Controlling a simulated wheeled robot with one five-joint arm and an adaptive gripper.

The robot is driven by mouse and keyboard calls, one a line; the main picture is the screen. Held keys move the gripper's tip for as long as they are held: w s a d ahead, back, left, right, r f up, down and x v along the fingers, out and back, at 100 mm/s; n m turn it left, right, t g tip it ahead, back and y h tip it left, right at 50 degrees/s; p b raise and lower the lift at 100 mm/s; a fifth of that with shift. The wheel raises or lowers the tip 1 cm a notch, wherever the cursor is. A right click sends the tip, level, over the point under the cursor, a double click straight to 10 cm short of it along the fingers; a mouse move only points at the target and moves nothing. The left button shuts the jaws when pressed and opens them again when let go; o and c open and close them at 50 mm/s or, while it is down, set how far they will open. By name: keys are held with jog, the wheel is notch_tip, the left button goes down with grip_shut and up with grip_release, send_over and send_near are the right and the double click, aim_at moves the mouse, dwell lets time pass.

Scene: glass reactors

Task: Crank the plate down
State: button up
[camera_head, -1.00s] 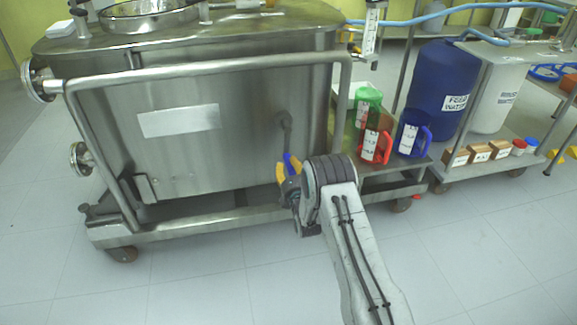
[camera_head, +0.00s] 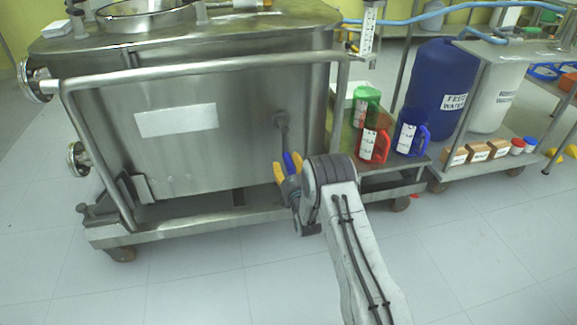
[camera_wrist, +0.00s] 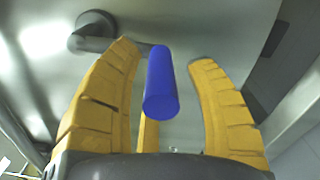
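The crank (camera_head: 281,120) is a grey hub and arm on the front of the steel tank (camera_head: 235,150). The arm hangs down to a blue handle (camera_head: 289,161). In the wrist view the hub (camera_wrist: 92,30) is at the upper left, and the blue handle (camera_wrist: 161,85) points toward the camera. My gripper (camera_head: 287,168) has yellow fingers around the handle. In the wrist view my gripper (camera_wrist: 165,58) is open, with the handle between the fingers. The handle is nearer the left finger, with a clear gap to the right one. I cannot tell whether the left finger touches it. No separate plate can be made out.
A steel rail frame (camera_head: 205,68) runs across the tank front above the crank. To the right, a low cart carries green, red (camera_head: 374,145) and blue jugs (camera_head: 411,134). Beyond are a blue drum (camera_head: 440,85) and small brown boxes (camera_head: 477,152). The floor in front is clear.

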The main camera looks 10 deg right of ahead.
jog(key=s, duration=1.2)
dwell(0.3)
jog(key=shift+a, duration=0.1)
dwell(0.4)
